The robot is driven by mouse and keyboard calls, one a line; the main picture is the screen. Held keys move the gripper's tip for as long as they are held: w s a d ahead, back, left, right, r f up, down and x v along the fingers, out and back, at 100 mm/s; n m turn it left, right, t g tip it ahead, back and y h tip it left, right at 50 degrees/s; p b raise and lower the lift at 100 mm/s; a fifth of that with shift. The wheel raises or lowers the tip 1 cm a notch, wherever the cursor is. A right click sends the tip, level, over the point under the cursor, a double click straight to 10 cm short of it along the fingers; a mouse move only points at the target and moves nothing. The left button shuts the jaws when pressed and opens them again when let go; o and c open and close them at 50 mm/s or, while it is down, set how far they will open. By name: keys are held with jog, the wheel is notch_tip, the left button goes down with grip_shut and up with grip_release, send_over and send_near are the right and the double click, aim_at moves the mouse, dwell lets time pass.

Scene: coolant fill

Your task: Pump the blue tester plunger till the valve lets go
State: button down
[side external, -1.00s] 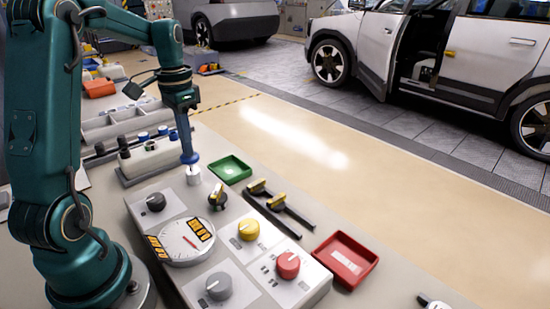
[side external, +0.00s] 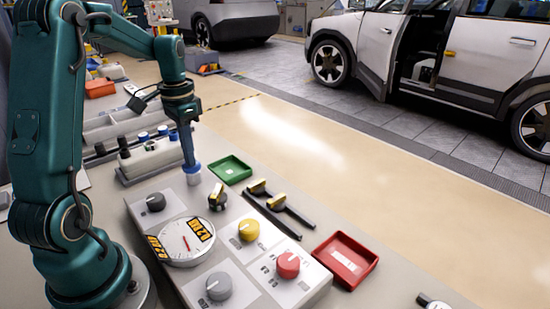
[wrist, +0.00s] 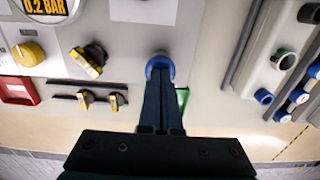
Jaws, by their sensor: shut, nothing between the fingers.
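The blue tester plunger (side external: 190,168) sits on a short white cylinder (side external: 194,179) at the back corner of the control panel. My gripper (side external: 187,158) points down with its fingers shut and empty, the tips at the top of the plunger. In the wrist view the blue plunger rim (wrist: 160,62) shows around the closed fingertips (wrist: 160,74); its middle is hidden. The round gauge (side external: 186,243) has a red needle and orange readouts. In the wrist view its readout (wrist: 46,6) shows 0.2 BAR.
Grey, yellow and red knobs (side external: 288,264) and a black-and-gold valve handle (side external: 217,197) stand on the panel. A bottle rack (side external: 150,157) stands behind the plunger.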

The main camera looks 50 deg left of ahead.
notch_tip(320, 180, up, 14)
dwell(0.6)
dwell(1.1)
notch_tip(320, 180, up, 2)
jog(key=shift+r, duration=0.25)
jog(key=shift+f, duration=0.15)
dwell(0.5)
jog(key=shift+f, duration=6.9)
